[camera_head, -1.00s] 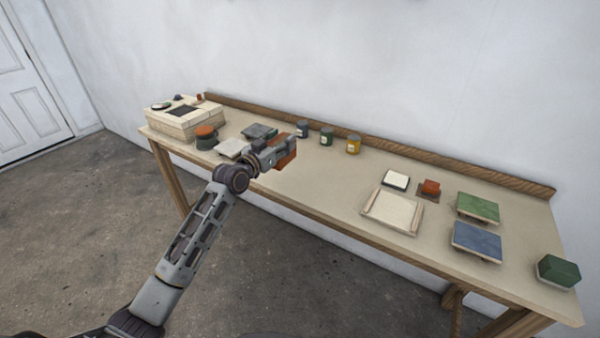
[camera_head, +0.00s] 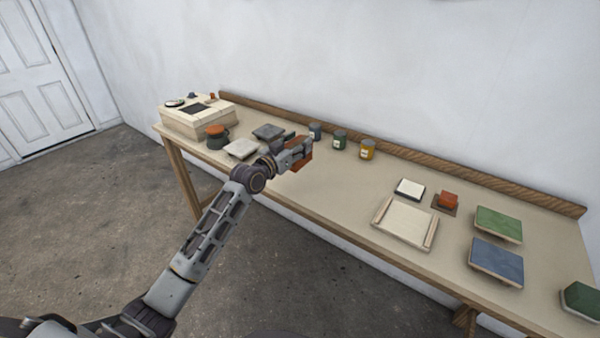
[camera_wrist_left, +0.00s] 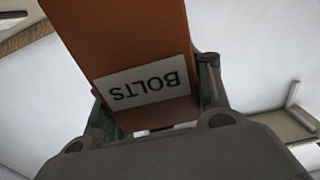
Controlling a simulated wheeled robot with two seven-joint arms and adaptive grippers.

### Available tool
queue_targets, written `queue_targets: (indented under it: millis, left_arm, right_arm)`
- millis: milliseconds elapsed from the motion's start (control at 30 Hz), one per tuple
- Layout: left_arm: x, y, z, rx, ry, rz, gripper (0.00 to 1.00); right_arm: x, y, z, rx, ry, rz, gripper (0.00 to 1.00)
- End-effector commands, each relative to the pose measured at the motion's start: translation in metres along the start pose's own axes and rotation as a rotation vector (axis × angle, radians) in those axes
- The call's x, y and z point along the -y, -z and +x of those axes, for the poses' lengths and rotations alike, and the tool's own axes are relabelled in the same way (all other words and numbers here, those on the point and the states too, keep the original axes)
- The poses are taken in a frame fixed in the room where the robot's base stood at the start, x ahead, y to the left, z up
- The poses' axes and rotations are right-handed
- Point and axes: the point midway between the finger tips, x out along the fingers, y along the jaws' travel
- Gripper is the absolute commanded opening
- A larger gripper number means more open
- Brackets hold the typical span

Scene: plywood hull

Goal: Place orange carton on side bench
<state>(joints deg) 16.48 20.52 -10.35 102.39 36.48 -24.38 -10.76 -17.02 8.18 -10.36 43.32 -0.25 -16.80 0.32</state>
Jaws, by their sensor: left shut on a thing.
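The orange carton (camera_wrist_left: 120,35) fills the upper middle of the left wrist view, with a white label reading "BOLTS" upside down. My left gripper (camera_wrist_left: 155,105) is shut on it, with a finger on each side. In the head view the carton (camera_head: 303,161) shows as a small orange-brown piece at the tip of my left gripper (camera_head: 292,155), in front of the bench's middle-left part. The long plywood bench (camera_head: 330,190) stands along the wall; whether it is the side bench I cannot tell. My right gripper is not in view.
On the bench are a pale box (camera_head: 195,122), an orange-lidded pot (camera_head: 216,137), several small jars (camera_head: 367,150), a pale tray (camera_head: 403,222), a small red block (camera_head: 448,200), green (camera_head: 498,223) and blue (camera_head: 496,262) slabs, and a dark green block (camera_head: 582,300). Bare benchtop lies left of the tray.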

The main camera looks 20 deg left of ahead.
Motion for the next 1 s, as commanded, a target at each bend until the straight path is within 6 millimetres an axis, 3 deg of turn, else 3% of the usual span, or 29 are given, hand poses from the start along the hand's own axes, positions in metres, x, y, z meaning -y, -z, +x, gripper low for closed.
queue_targets:
  millis: [300,733,1000]
  left_arm:
    - [0.000,-0.035,0.000,0.000,0.000,-0.001,0.17]
    - [0.000,-0.040,0.000,0.000,0.001,0.000,0.17]
    - [0.001,-0.067,-0.001,0.002,0.002,0.000,0.17]
  right_arm:
    - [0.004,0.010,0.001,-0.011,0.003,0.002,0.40]
    - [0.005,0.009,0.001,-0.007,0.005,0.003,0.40]
    - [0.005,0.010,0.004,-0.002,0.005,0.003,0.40]
